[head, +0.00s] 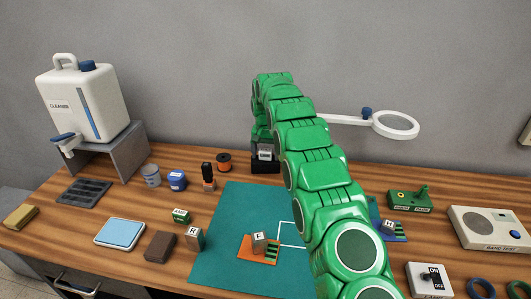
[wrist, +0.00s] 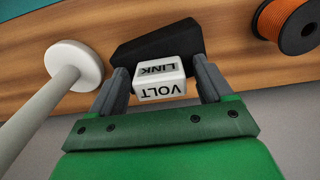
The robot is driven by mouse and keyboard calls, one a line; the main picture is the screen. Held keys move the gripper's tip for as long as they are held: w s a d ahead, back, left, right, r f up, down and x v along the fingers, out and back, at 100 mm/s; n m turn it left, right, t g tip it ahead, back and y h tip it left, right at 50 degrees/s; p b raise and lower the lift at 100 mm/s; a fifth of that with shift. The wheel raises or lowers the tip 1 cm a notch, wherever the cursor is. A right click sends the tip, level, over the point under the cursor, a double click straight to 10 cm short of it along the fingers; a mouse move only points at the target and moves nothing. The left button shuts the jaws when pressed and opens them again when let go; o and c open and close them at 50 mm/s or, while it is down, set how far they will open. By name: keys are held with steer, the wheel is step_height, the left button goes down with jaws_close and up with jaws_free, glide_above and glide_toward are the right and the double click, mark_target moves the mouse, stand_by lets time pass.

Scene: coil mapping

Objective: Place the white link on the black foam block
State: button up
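The white link (wrist: 160,78), marked LINK and VOLT, sits between my gripper's fingers in the wrist view. The black foam block (wrist: 140,45) lies directly behind and beneath it there. In the head view the small white link (head: 264,153) shows on top of the black foam block (head: 266,166) at the table's back, below my arm's end. My gripper (wrist: 160,76) appears open around the link, with a narrow gap visible at the right finger. The link's underside is hidden, so full contact with the foam cannot be seen.
An orange spool (wrist: 285,22) stands right of the foam in the wrist view. A white round base with a post (wrist: 72,65) stands left. A teal mat (head: 215,250) with an orange board lies in front. A magnifier (head: 396,124) stands at the back right.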

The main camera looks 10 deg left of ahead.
mark_target(266, 150)
stand_by(0.3)
steer(key=shift+w+r, duration=0.1)
steer(key=shift+r, duration=3.75)
steer(key=shift+d+r, duration=0.2)
steer(key=s+d+r+g, duration=0.1)
steer(key=s+d+r, duration=0.6)
steer(key=s+d, duration=0.4)
steer(key=s+d+r, duration=0.7)
steer(key=s+d, duration=0.2)
steer(key=s, duration=0.4)
steer(key=s+d+f, duration=0.2)
steer(key=s+d, duration=0.1)
steer(key=s, duration=0.9)
steer(key=s+d+f, duration=0.2)
steer(key=s+d, duration=0.1)
steer(key=s, duration=0.9)
steer(key=s+d+f, duration=0.2)
steer(key=s+d, duration=0.1)
steer(key=s, duration=0.9)
steer(key=shift+f+g, duration=0.4)
